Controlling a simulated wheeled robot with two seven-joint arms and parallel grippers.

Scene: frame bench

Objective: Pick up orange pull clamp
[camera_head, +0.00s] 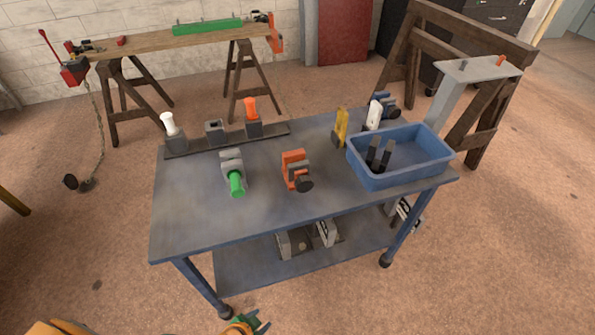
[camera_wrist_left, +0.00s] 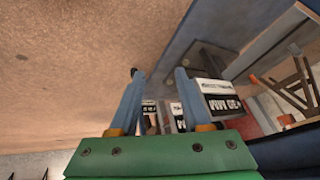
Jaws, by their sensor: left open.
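On the blue-grey bench (camera_head: 195,215) stand two things with orange parts. One is a clamp with an orange body and a black knob (camera_head: 297,168) near the bench's middle. The other is an upright orange handle on a dark base (camera_head: 252,112), on the dark rail at the back. I cannot tell by name alone which is the pull clamp. My left gripper (camera_head: 254,322) is at the bottom edge, low in front of the bench and away from both. In the left wrist view the gripper (camera_wrist_left: 160,75) has its blue fingers apart with nothing held. My right gripper is not seen.
A green-handled clamp (camera_head: 234,175) stands left of the orange-bodied one. A blue bin (camera_head: 412,177), a yellow tool (camera_head: 341,128) and a white-handled piece (camera_head: 374,115) are at the right. A white-handled clamp (camera_head: 170,127) is at back left. The bench's front left is clear.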

